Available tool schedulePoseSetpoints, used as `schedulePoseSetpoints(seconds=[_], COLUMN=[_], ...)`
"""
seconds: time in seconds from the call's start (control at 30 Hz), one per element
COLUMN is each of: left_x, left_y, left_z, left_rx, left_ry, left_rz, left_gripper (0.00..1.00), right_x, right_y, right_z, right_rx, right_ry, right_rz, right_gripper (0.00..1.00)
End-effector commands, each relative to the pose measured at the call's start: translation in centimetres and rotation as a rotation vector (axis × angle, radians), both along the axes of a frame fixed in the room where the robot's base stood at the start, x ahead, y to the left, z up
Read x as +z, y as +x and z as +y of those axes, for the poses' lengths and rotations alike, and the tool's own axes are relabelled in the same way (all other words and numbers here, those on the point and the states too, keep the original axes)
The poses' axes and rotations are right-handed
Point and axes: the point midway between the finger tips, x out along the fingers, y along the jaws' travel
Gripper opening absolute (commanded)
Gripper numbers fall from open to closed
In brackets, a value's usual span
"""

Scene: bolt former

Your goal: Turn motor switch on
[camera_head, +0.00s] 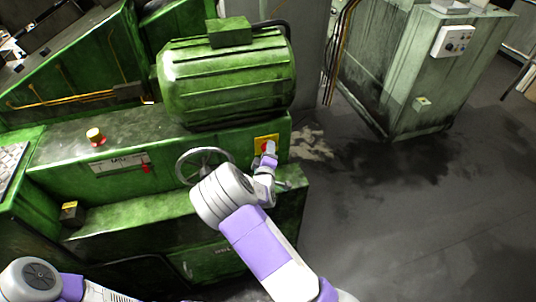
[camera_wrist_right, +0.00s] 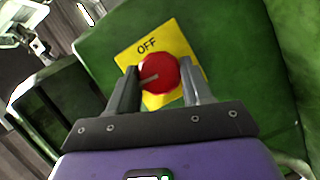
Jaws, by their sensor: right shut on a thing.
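The motor switch is a round red knob (camera_wrist_right: 160,74) on a yellow plate (camera_wrist_right: 172,36) marked "OFF", seen tilted in the right wrist view. A grey pointer mark runs from the knob's middle toward its left side. In the head view the yellow plate (camera_head: 260,140) is on the green machine's right end, below the motor. My right gripper (camera_wrist_right: 161,76) is shut on the red knob, one finger on each side; in the head view the gripper (camera_head: 267,155) partly hides it. Of my left arm only a part shows at the lower left of the head view; its gripper is out of view.
A green ribbed motor (camera_head: 228,75) sits above the switch. A handwheel (camera_head: 205,166) is just left of my right wrist. A grey-green cabinet (camera_head: 415,80) stands back right. The floor (camera_head: 420,210) at right is clear.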

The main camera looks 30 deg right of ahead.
Motion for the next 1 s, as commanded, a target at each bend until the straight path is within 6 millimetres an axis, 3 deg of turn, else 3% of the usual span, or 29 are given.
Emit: schedulePoseSetpoints(seconds=[0.33,0.83,0.87,1.0], left_x=[-0.63,-0.65,-0.65,-0.65], left_y=[0.0,0.0,0.0,0.0], left_z=[0.0,0.0,0.0,0.0], left_rx=[0.0,0.0,0.0,0.0], left_ry=[0.0,0.0,0.0,0.0], left_rz=[0.0,0.0,0.0,0.0], left_gripper=[0.75,0.75,0.75,0.75], right_x=[-0.2,-0.19,-0.18,-0.16], right_y=[-0.03,-0.06,-0.06,-0.04], right_z=[0.02,-0.03,-0.03,-0.02], right_rx=[0.0,-0.001,-0.001,0.0], right_ry=[-0.113,-0.128,-0.128,-0.126], right_rz=[0.029,0.034,0.034,0.033], right_gripper=[0.19,0.19,0.54,0.75])
